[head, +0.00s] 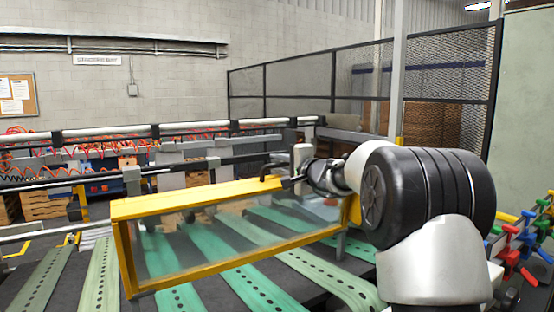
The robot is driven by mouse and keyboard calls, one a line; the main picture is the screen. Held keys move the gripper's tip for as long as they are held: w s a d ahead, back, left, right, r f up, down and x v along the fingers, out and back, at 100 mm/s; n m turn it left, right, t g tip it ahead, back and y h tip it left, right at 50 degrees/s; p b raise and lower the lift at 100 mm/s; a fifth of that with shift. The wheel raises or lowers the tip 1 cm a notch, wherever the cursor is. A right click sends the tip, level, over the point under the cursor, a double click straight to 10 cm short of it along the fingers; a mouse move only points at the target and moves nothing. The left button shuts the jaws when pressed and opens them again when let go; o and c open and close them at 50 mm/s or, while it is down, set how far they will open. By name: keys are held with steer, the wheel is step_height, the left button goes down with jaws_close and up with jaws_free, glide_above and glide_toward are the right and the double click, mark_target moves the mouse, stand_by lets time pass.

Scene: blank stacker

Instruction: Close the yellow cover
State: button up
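The yellow cover (190,200) is a long yellow frame with a clear panel (215,240), standing above the green perforated belts in the middle of the head view. A dark handle (268,169) rises from its top edge, right of the middle. My gripper (284,182) is at that handle, reaching in from the right along the top edge. Its fingers are small and dark here, so I cannot tell whether they are open or shut on the handle. My arm hides part of the cover's right end.
Green belts (245,288) with holes run under and in front of the cover. A long rail (105,132) with red coiled hoses crosses behind it. Coloured clamps or valves (525,245) stand at the right. A dark mesh fence (300,85) stands at the back.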

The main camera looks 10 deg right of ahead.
steer(key=shift+w+a, duration=0.1)
steer(key=shift+w, duration=0.1)
jaws_close()
steer(key=shift+f, duration=0.1)
